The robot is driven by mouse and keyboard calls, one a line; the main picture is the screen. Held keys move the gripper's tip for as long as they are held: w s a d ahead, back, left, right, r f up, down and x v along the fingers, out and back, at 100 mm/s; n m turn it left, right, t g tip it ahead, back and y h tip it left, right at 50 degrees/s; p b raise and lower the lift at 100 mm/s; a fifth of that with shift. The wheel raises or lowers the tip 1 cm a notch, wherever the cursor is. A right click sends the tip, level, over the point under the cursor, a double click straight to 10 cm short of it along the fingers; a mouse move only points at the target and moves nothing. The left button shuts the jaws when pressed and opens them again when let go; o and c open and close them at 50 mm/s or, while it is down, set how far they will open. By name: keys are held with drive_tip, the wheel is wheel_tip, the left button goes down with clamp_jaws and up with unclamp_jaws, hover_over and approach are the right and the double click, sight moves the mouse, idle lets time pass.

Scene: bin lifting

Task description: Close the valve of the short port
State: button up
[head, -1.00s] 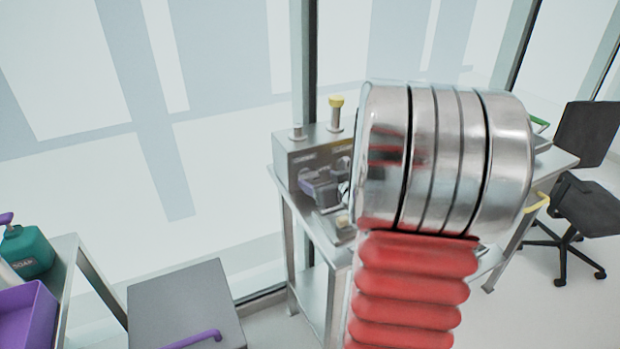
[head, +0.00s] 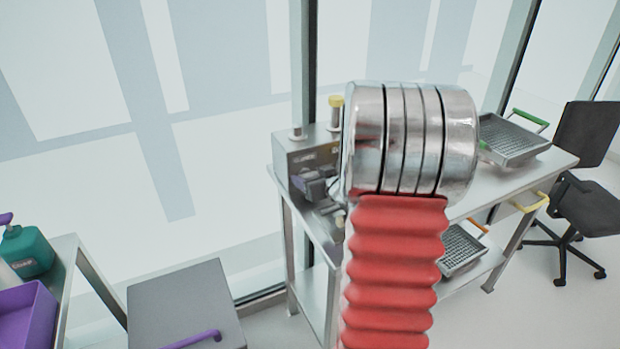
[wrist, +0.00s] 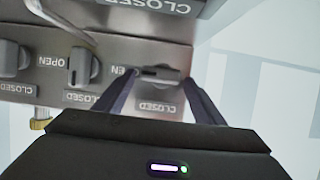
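A steel box with ports and valves (head: 290,155) stands on the left end of the steel table in the head view. A short post (head: 297,132) and a taller yellow-capped post (head: 335,112) rise from it. In the wrist view its panel is upside down, with a grey valve knob (wrist: 160,74) lying crosswise between OPEN and CLOSED labels. My gripper (wrist: 160,80) is open, with one dark finger on each side of this knob; I cannot tell whether they touch it. Two other knobs (wrist: 80,66) (wrist: 12,58) point up and down in the picture. My arm hides the box's right part in the head view.
A tray with green handles (head: 515,138) sits on the table's right side, and an orange-handled tray (head: 462,248) lies on its lower shelf. A chair (head: 585,190) stands at right. A grey bin (head: 185,305) and purple box (head: 25,320) are at left. A window lies behind.

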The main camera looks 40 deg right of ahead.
drive_tip(key=c, duration=0.9)
drive_tip(key=shift+a, duration=0.1)
